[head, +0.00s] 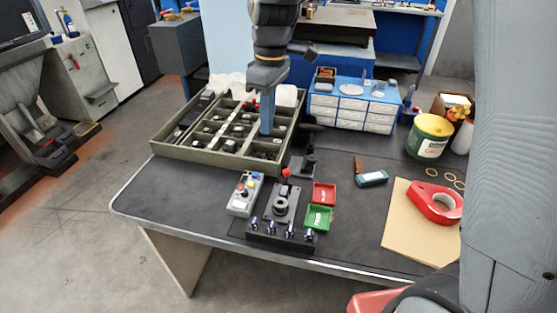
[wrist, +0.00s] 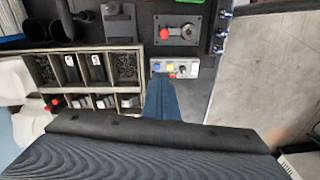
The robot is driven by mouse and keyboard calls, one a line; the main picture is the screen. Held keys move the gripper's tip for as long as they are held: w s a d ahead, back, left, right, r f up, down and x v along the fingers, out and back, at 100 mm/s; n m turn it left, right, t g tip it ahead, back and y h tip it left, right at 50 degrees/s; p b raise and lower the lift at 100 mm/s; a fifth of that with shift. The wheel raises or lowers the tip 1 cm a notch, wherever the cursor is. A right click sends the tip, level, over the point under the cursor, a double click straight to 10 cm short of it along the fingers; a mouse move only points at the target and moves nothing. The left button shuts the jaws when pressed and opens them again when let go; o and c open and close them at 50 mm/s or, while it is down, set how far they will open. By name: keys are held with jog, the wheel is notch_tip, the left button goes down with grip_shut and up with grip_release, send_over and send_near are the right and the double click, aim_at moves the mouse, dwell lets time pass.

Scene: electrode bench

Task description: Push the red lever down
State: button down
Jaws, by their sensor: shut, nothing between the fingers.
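The red lever's round knob (head: 286,172) stands above a small dark device with a round metal part (head: 281,206) near the front of the bench. The wrist view shows the red knob (wrist: 164,33) from above, beside the round metal part (wrist: 187,31) on a grey plate. My gripper (head: 267,131) is shut and empty, with its blue fingers pointing down over the right part of the compartment tray. It is apart from the lever, behind and left of it in the head view. In the wrist view the blue fingers (wrist: 160,82) point toward the button box, below the lever.
The grey button box (head: 244,194) stands left of the lever device. A red tray (head: 324,193) and a green tray (head: 319,217) lie to its right. The olive compartment tray (head: 213,166) fills the back left. A red tape roll (head: 421,200) lies at right. The bench's front left is clear.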

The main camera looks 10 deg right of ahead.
jog(key=shift+f, duration=0.1)
notch_tip(320, 180, down, 11)
jog(key=s+d+p, duration=0.2)
jog(key=p, duration=0.1)
jog(key=shift+d, duration=0.35)
